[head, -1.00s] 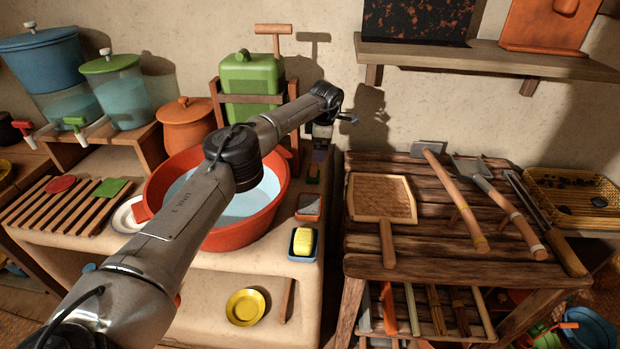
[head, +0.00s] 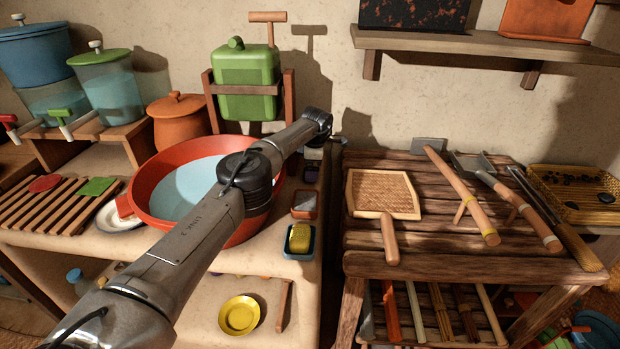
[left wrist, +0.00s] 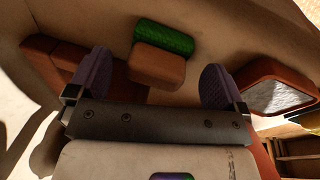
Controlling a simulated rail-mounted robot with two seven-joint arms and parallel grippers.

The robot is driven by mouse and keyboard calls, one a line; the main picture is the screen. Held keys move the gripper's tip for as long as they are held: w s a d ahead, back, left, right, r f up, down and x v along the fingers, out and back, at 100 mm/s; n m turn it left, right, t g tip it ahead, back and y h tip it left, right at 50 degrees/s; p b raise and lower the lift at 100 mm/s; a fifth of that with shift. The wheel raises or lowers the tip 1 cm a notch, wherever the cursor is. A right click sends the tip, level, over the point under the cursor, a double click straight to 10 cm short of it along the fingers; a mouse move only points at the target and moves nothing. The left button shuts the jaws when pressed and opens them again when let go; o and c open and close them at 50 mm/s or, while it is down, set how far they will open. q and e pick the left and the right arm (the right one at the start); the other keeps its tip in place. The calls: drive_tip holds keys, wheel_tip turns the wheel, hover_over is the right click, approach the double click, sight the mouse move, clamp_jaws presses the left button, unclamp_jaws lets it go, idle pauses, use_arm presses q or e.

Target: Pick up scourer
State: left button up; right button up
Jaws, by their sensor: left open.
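The scourer, a small block with a green layer and an orange-brown layer (left wrist: 158,64), lies on the pale counter in the left wrist view. My left gripper (left wrist: 156,72) is open, with its two purple-grey fingers apart on either side of the block. The block shows between and slightly beyond the fingers, and I see no contact. In the head view my left arm reaches over the red basin to the counter's back right, where the gripper is small and dark and the scourer is hard to make out. My right gripper is not in view.
A red basin (head: 150,171) stands left of the gripper. A reddish dish with grey contents (head: 305,204) and a blue dish holding a yellow sponge (head: 300,238) sit nearer on the counter. A green canister (head: 246,85) stands behind. A slatted wooden table (head: 440,240) is at right.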

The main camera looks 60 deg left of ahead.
use_arm(q)
drive_tip(key=shift+f+b, duration=0.3)
drive_tip(key=shift+f, duration=0.3)
drive_tip(key=shift+c, duration=0.3)
drive_tip(key=shift+a, duration=0.1)
drive_tip(key=c, duration=1)
drive_tip(key=shift+r, duration=0.1)
